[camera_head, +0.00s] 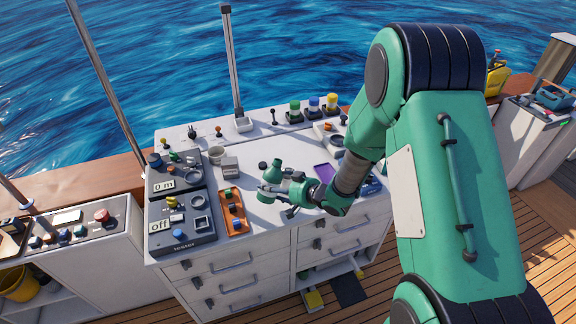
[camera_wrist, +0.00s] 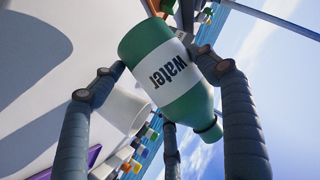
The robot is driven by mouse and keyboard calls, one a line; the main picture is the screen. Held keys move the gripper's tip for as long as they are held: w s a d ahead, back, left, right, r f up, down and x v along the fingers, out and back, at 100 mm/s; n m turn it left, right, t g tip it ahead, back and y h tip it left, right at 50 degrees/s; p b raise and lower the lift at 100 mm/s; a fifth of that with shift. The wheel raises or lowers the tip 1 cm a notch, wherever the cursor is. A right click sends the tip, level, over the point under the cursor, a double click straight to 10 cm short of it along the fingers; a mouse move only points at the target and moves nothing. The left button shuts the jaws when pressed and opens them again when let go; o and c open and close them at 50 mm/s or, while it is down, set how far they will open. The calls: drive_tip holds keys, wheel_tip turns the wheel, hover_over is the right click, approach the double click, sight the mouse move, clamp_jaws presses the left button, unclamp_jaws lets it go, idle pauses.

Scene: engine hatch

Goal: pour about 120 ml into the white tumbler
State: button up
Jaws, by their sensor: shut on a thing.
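A green bottle with a white "water" label (camera_wrist: 172,75) is held between the fingers of my gripper (camera_wrist: 165,90), its neck towards the lower right of the wrist view. That view is turned over, with sky at the bottom, so the bottle looks roughly upright and somewhat tilted. In the head view my gripper (camera_head: 277,188) is over the middle of the bench, with the green bottle (camera_head: 272,174) at its fingers.
Instrument boxes (camera_head: 181,222) and an orange switch panel (camera_head: 233,211) fill the bench's left side. A purple tray (camera_head: 323,171) lies right of the gripper. Coloured buttons (camera_head: 313,105) and a tall post (camera_head: 232,65) stand behind.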

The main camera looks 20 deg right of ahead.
sight(276, 183)
drive_tip(key=shift+w+d+m+y+p, duration=0.1)
drive_tip(key=shift+d+m+y+p, duration=0.05)
drive_tip(key=shift+m+y+p, duration=0.2)
drive_tip(key=shift+a+r+m+g+y+p, duration=0.2)
drive_tip(key=shift+r+m+g+y+p, duration=0.35)
drive_tip(key=shift+p, duration=0.6)
drive_tip(key=shift+s+a+f+m+y, duration=0.3)
drive_tip(key=shift+s+a+f+m, duration=0.1)
drive_tip(key=shift+m, duration=0.3)
drive_tip(key=shift+s+a+f+m+g+y+b, duration=0.15)
drive_tip(key=shift+a+m+y+b, duration=0.15)
drive_tip(key=shift+m+y, duration=0.2)
drive_tip(key=shift+s+a+r+m+g+y+b, duration=0.1)
drive_tip(key=shift+a+m+y+b, duration=0.25)
drive_tip(key=shift+m, duration=0.25)
drive_tip(key=shift+d+r+y+p, duration=0.15)
drive_tip(key=shift+r+y+p, duration=0.1)
drive_tip(key=shift+r+p, duration=0.6)
drive_tip(key=shift+w+d+r+m+p, duration=0.15)
drive_tip(key=shift+r+m+p, duration=0.2)
drive_tip(key=shift+p, duration=0.85)
drive_tip(key=shift+d+r+m+y+p, duration=0.1)
drive_tip(key=shift+r+m+y+p, duration=0.25)
drive_tip(key=shift+p, duration=0.4)
drive_tip(key=shift+m+p, duration=0.3)
drive_tip(key=shift+p, duration=0.6)
